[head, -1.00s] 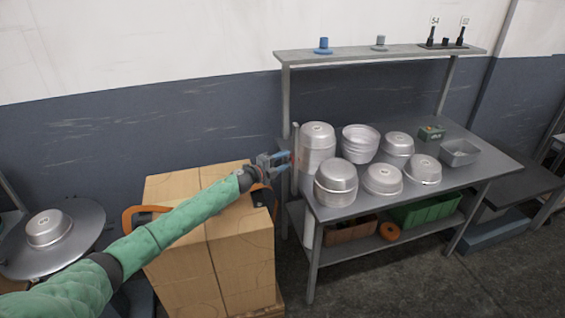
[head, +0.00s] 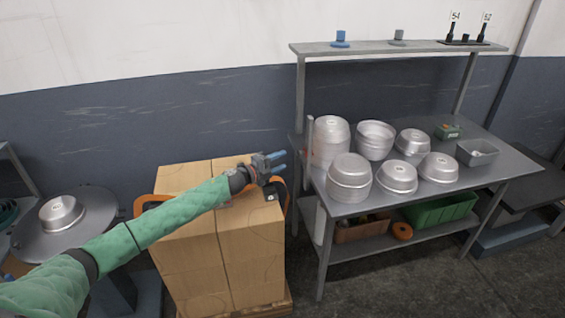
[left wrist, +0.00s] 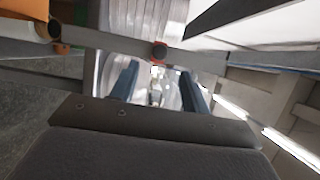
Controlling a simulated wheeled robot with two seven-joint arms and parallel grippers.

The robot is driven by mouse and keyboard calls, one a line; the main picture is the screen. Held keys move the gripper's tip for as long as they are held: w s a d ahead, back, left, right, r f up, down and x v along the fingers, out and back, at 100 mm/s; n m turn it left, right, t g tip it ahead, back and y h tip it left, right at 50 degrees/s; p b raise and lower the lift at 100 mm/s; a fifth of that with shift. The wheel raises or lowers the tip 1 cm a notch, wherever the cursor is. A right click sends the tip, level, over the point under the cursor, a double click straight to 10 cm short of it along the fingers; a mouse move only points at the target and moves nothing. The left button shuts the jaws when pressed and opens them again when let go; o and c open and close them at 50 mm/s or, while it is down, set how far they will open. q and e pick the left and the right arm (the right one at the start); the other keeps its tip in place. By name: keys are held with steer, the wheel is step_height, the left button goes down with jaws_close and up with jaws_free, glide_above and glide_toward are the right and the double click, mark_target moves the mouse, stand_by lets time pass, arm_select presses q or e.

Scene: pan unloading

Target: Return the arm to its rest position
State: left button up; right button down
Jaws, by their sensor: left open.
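My left arm, in a green sleeve, reaches in from the left in the head view. Its gripper (head: 276,161) is open and empty, above the right part of the cardboard boxes and left of the metal table. In the left wrist view the two blue fingers (left wrist: 158,85) stand apart, with blurred metal pans beyond them. My right gripper is not in view.
Several stacks of metal pans (head: 349,178) stand on the metal table (head: 455,192). Stacked cardboard boxes (head: 250,243) stand below my left arm. One pan (head: 61,214) rests on a round grey table (head: 35,243) at left. A shelf (head: 400,48) spans the back.

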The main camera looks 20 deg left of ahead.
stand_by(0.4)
